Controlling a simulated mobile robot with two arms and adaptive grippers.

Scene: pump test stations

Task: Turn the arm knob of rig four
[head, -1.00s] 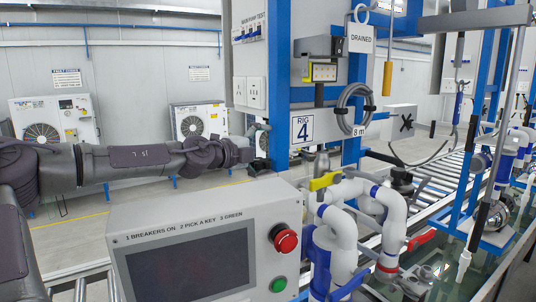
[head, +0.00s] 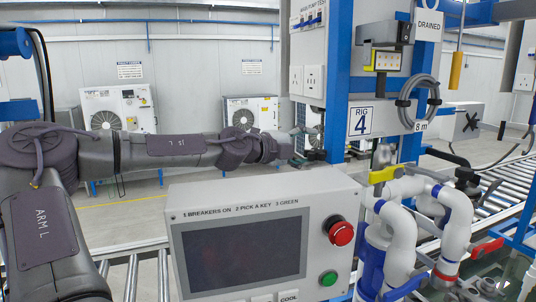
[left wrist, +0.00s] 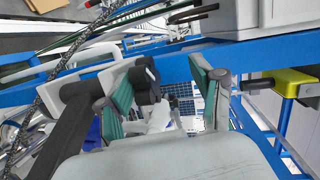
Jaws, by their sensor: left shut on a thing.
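Rig four's number plate (head: 360,122) shows on its blue post. The dark arm knob (head: 316,155) sits low beside this post, behind the grey control box. My left arm comes in from the left, and my left gripper (head: 298,160) is at the knob, shut on it. The knob's outline is not clear there. My right gripper is out of view.
The control box (head: 190,205) with a screen, red button (head: 341,232) and green button (head: 328,278) stands in front. White pipes (head: 400,235) and a yellow valve lever (head: 386,174) are to its right. A roller conveyor (head: 492,178) runs behind.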

